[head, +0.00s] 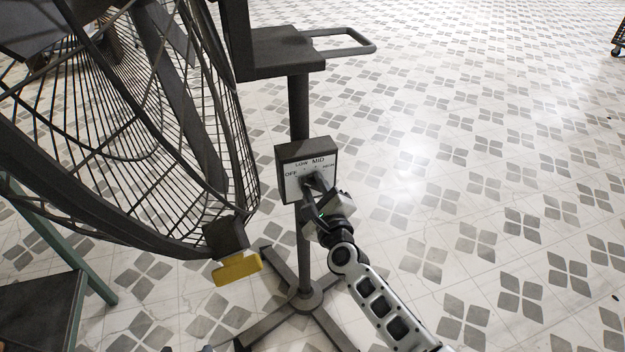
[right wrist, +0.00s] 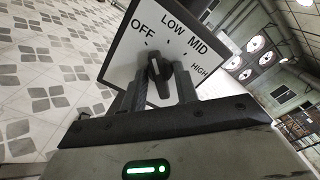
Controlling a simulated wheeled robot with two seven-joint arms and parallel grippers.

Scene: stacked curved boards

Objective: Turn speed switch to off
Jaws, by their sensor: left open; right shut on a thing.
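The speed switch is a black knob (right wrist: 159,75) on a white dial plate (right wrist: 122,72) marked OFF, LOW, MID and HIGH. The plate also shows in the head view (head: 291,187), on a dark box on the fan's pole. In the right wrist view the knob's marked end points up toward the OFF side. My right gripper (head: 312,190) is at the dial, shut on the knob, with one finger on each side of it. In the head view the gripper hides most of the knob. Only a sliver of my left gripper (head: 207,348) shows at the bottom edge.
The large caged fan (head: 215,130) fills the left of the head view, with a yellow piece (head: 237,268) below its rim. Its pole (head: 299,110) stands on a dark splayed base (head: 305,300).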

